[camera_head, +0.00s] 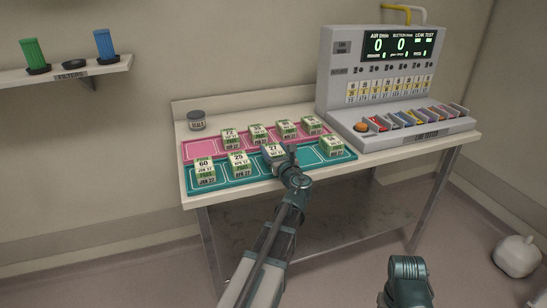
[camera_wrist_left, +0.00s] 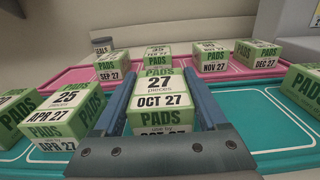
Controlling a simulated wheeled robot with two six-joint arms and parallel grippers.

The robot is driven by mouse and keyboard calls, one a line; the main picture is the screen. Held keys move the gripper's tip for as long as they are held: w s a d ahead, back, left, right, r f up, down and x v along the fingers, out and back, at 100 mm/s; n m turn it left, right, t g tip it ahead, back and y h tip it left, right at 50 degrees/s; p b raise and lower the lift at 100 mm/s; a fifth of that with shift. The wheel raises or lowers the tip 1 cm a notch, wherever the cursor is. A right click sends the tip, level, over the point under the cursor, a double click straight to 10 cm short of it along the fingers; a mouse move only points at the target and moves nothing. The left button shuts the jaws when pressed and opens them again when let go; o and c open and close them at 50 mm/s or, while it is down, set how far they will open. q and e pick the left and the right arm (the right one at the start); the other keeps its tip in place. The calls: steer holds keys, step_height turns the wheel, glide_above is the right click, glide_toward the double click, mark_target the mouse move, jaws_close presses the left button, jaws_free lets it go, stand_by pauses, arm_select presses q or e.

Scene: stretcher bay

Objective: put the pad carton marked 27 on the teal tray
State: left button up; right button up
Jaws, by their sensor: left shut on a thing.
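The green and white pad carton marked 27 (camera_head: 273,151) is between the fingers of my left gripper (camera_head: 281,155). In the left wrist view the carton (camera_wrist_left: 158,100) faces the camera, reads OCT 27 and has a blue-grey finger along each side. It is over the teal tray (camera_head: 307,159); I cannot tell whether it touches the tray. The tray also shows in the left wrist view (camera_wrist_left: 262,118). Cartons marked 60 (camera_head: 205,172) and 25 (camera_head: 239,164) stand to its left on the tray, and another carton (camera_head: 331,146) stands near the right end.
The pink tray (camera_head: 196,149) behind holds several cartons. A grey SEALS jar (camera_head: 197,121) stands at the back left of the table. A leak tester (camera_head: 378,85) fills the right side. A bare outlined place shows on the teal tray right of my left gripper.

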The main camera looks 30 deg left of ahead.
arm_select(q)
steer(key=shift+f, duration=0.45)
steer(key=shift+a+r, duration=0.1)
arm_select(e)
steer(key=shift+f, duration=0.3)
arm_select(q)
steer(key=o, duration=1.5)
arm_select(e)
steer(key=shift+f, duration=0.15)
arm_select(q)
steer(key=v, duration=1.2)
